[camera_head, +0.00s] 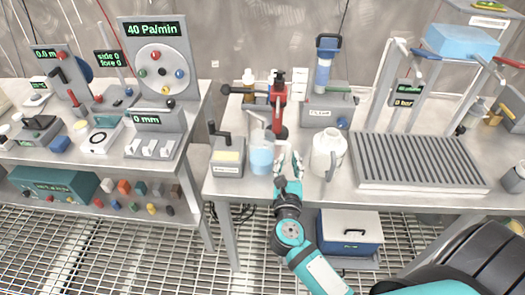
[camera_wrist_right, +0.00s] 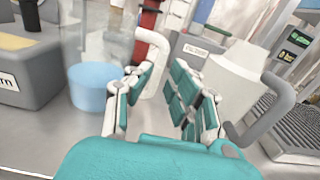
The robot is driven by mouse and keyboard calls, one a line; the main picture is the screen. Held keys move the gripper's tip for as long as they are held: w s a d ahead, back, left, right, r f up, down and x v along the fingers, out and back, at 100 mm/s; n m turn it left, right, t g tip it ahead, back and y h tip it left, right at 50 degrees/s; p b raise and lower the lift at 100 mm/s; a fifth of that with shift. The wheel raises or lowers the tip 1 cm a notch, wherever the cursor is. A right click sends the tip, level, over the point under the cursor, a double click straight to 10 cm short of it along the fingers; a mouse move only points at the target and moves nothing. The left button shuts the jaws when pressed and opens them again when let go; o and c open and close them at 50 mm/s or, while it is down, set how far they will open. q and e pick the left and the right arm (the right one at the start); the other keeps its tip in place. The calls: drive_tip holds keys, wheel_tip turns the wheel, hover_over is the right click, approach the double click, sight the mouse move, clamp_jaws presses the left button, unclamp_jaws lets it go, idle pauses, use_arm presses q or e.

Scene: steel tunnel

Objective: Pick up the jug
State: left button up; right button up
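A clear jug with blue liquid (camera_head: 262,154) stands upright on the steel table; its blue liquid (camera_wrist_right: 94,86) is at the left of the right wrist view. A pale, curved handle (camera_wrist_right: 154,46) rises beside it, partly between my finger lines. A white jug with a grey handle (camera_head: 326,154) stands to the right; it also shows in the wrist view (camera_wrist_right: 232,88). My right gripper (camera_head: 288,164) is between the two jugs, close to the clear one. Its jointed fingers (camera_wrist_right: 158,98) are apart. I cannot tell whether they touch the handle. My left gripper is not in view.
A grey box with a lever (camera_head: 228,157) stands left of the clear jug. A red clamp stand (camera_head: 279,104) is behind it. A ribbed grey rack (camera_head: 417,163) fills the table right of the white jug. Instruments crowd the left bench (camera_head: 110,157).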

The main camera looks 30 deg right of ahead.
sight(288, 154)
drive_tip(key=x, duration=0.4)
drive_tip(key=shift+w+d+f+p, duration=0.15)
drive_tip(key=shift+w+p, duration=0.1)
drive_tip(key=shift+p, duration=0.15)
drive_tip(key=shift+c, duration=0.4)
clamp_jaws()
